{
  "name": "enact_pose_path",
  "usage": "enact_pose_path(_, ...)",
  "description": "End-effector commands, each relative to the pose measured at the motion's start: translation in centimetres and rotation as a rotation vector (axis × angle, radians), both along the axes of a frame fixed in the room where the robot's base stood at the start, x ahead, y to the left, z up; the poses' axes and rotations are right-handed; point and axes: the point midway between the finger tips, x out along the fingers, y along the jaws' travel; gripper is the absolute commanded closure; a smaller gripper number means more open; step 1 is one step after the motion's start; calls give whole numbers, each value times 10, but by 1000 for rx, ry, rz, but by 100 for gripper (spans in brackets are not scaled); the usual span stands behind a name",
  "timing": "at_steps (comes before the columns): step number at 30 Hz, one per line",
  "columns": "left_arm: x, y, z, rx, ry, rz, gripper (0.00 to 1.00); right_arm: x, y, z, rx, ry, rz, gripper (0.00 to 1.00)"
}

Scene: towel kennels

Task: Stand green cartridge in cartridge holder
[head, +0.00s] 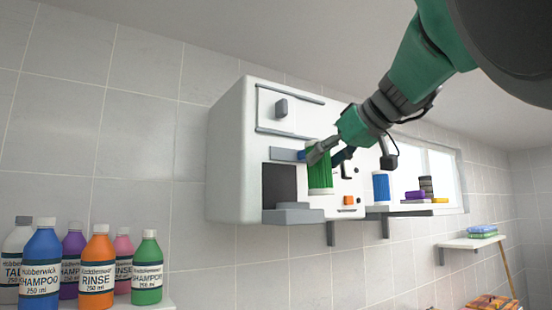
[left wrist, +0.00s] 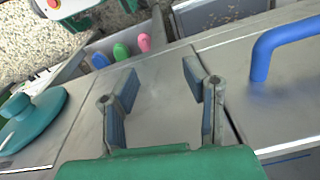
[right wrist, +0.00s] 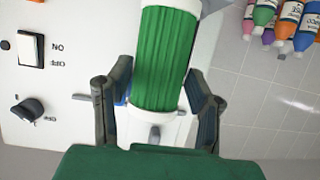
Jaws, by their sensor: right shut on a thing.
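The green cartridge (head: 320,174), ribbed with white ends, hangs about upright in my right gripper (head: 328,150), in front of the white wall unit (head: 235,165). In the right wrist view the cartridge (right wrist: 166,58) sits between the two fingers of the gripper (right wrist: 160,85), which is shut on it. The unit has a dark recess (head: 278,185) with a grey ledge (head: 292,214) below it, beside and below the cartridge. I cannot tell which part is the cartridge holder. My left gripper (left wrist: 160,78) is open and empty over a grey metal surface.
A blue cartridge (head: 380,187) stands right of the unit by a shelf (head: 415,207) with purple and dark items. Several bottles (head: 97,265) stand at lower left. Near my left gripper are a blue handle (left wrist: 270,55), a teal lid (left wrist: 35,115) and a bin with coloured handles (left wrist: 120,50).

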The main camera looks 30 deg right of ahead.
Motion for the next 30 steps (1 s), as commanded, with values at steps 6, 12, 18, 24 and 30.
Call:
enact_pose_path(6, 0, 1, 15, 1, 0, 2, 60, 16, 3, 0, -2, 3, 5, 100)
enact_pose_path(12, 0, 0, 28, 1, 0, 2, 60, 27, -12, -4, 10, 1, 5, 100)
enact_pose_path(18, 0, 0, 41, 0, 0, 1, 60, 42, -14, -7, 13, 2, 6, 100)
enact_pose_path(24, 0, -1, 55, 0, 0, 0, 60, 56, -1, -6, 4, 3, 3, 100)
enact_pose_path(30, 0, 0, 38, 1, 1, 1, 60, 58, 6, -20, -4, 2, 4, 100)
